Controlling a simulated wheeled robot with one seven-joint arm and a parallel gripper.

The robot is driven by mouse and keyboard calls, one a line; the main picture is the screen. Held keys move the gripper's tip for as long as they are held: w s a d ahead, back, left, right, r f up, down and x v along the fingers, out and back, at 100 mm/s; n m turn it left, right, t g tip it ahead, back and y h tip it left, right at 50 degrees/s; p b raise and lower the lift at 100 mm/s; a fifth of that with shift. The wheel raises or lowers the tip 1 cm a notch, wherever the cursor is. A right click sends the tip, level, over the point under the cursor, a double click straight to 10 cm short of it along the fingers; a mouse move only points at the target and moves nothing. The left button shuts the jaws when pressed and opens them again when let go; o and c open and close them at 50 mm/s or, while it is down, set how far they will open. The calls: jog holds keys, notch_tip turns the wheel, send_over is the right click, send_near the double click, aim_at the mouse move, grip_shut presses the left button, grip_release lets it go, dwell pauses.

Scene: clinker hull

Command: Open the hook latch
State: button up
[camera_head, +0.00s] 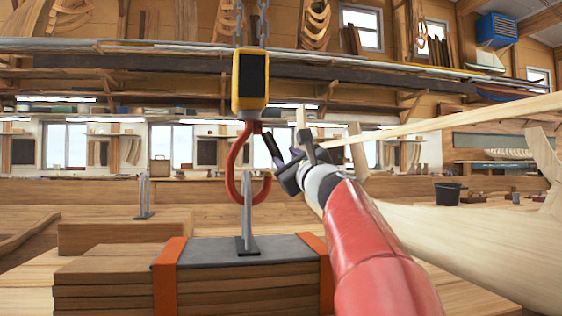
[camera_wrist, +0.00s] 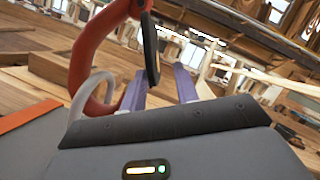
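The red hook (camera_head: 232,170) hangs below a yellow block (camera_head: 250,80) on chains. Its dark latch (camera_head: 271,148) slants down from the hook's neck towards the tip; whether it touches the tip is unclear. In the wrist view the hook (camera_wrist: 90,62) curves at upper left and the latch (camera_wrist: 150,48) hangs down beside it. My gripper (camera_head: 291,157) is right of the hook, close to the latch. In the wrist view its two purple fingers (camera_wrist: 160,78) stand apart, with the latch's lower end over the gap, nearer the left finger. Contact cannot be told.
A grey upright loop (camera_head: 247,215) stands on a grey plate (camera_head: 205,253) over stacked planks with orange straps (camera_head: 168,275), under the hook. Another plank stack (camera_head: 105,235) with a loop is at left. A pale wooden hull (camera_head: 470,240) fills the right.

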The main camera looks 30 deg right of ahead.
jog(key=shift+v, duration=1.35)
jog(key=shift+s, duration=0.1)
jog(key=b+v, duration=0.4)
jog(key=v, duration=0.4)
jog(key=shift+s+a+f, duration=0.15)
jog(key=shift+s+f, duration=0.05)
jog(key=shift+s, duration=0.15)
jog(key=shift+s, duration=0.1)
